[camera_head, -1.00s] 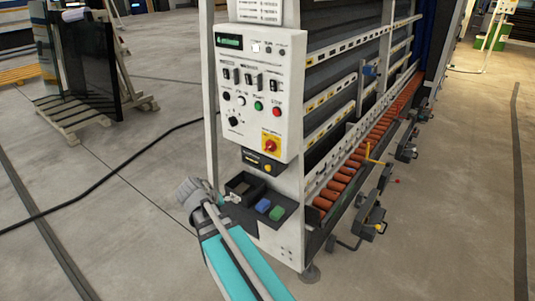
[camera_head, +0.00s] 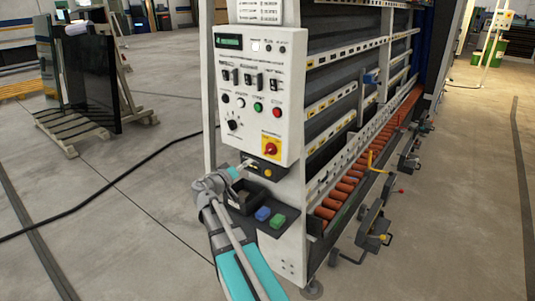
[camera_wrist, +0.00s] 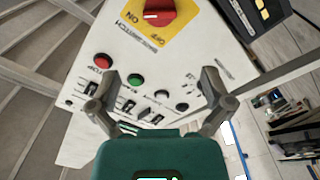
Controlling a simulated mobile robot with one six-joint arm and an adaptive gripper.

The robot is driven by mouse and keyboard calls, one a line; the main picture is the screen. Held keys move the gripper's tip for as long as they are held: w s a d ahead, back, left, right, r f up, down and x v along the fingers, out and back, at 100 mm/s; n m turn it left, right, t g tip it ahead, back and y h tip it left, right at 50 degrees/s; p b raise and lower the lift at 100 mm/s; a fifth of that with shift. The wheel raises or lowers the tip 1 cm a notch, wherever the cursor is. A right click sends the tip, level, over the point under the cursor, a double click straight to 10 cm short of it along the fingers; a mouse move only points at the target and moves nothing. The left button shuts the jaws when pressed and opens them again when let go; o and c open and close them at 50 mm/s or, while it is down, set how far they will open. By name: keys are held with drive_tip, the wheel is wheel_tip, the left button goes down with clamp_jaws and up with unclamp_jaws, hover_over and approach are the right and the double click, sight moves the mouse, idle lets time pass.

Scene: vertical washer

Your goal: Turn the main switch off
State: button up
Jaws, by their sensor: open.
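The main switch (camera_head: 270,148) is a red rotary knob on a yellow plate, low on the right of the white control panel (camera_head: 213,95). In the wrist view, the red knob (camera_wrist: 158,12) shows at the top edge, partly cut off, with ON and OFF lettering beside it. My gripper (camera_wrist: 161,82) is open and empty, its two fingers spread in front of the panel's row of buttons and apart from the knob. In the head view, my gripper (camera_head: 246,166) is below and left of the switch, near the panel's lower edge.
Green (camera_head: 258,107) and red (camera_head: 276,112) push buttons sit above the switch. A dark shelf below the panel holds an open black box (camera_head: 243,197), a blue block (camera_head: 263,214) and a green block (camera_head: 278,221). Orange rollers (camera_head: 345,187) run to the right.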

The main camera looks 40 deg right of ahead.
sight(267, 150)
drive_tip(key=shift+d, duration=0.15)
drive_tip(key=x, duration=1.3)
drive_tip(key=shift+w+d, duration=0.1)
drive_tip(key=shift+d, duration=0.15)
drive_tip(key=shift+c, duration=0.3)
drive_tip(key=c, duration=1)
